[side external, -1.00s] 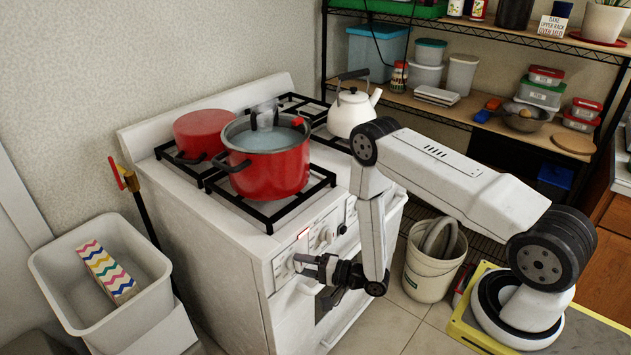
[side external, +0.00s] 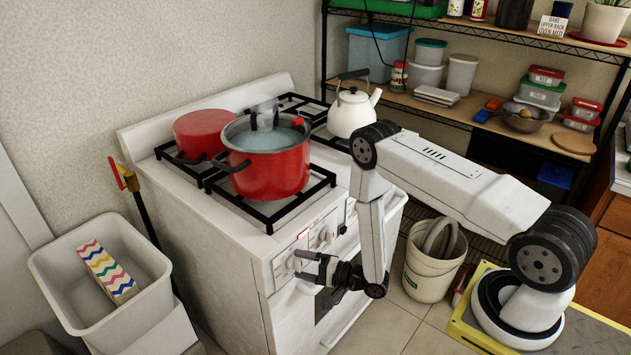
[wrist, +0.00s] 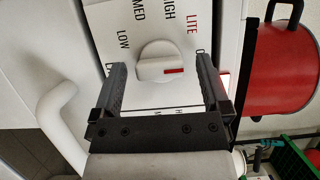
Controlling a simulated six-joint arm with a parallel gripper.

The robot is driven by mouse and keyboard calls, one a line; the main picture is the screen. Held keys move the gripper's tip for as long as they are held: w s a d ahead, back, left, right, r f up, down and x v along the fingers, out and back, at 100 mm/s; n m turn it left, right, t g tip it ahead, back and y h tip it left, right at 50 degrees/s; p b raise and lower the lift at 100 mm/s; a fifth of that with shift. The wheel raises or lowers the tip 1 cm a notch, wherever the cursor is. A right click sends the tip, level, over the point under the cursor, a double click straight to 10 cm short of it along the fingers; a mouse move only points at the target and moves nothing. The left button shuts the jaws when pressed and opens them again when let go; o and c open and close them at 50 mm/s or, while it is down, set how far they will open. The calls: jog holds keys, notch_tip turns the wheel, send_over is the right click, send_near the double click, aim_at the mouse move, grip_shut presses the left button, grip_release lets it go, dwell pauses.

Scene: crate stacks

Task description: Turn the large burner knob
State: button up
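The large burner knob (wrist: 160,62) is white with a red mark and sits on a dial plate (wrist: 113,22) lettered LOW, MED, HIGH and LITE. The red mark points to the right in the wrist view. My gripper (wrist: 161,65) is open, one finger on each side of the knob with a visible gap on both sides. In the side external view my gripper (side external: 302,266) is at the stove's front panel, close to the knob (side external: 293,263). I cannot tell how deep the fingers reach around it.
The white stove (side external: 215,235) carries a red pot (side external: 270,177) with a glass lid, another red pot (side external: 200,130) and a white kettle (side external: 351,113). The oven handle (wrist: 55,112) curves near my gripper. A white bucket (side external: 430,270) stands on the floor to the right.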

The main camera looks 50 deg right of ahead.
jog(key=v, duration=0.8)
dwell(0.4)
jog(key=shift+w, duration=0.2)
jog(key=w+d+r+n+g+h, duration=0.4)
jog(key=w+d+r+g+h, duration=0.1)
jog(key=r+g+h, duration=0.25)
jog(key=s+a+r+n+g, duration=0.3)
jog(key=s+r+n, duration=0.1)
jog(key=s+r, duration=0.2)
jog(key=s+a+r+n+g, duration=0.3)
jog(key=s+r+n, duration=0.2)
jog(key=s+r, duration=0.1)
jog(key=shift+s+a+r+n, duration=0.2)
jog(key=shift+a+r+n, duration=0.1)
jog(key=shift+a+r, duration=0.1)
dwell(0.4)
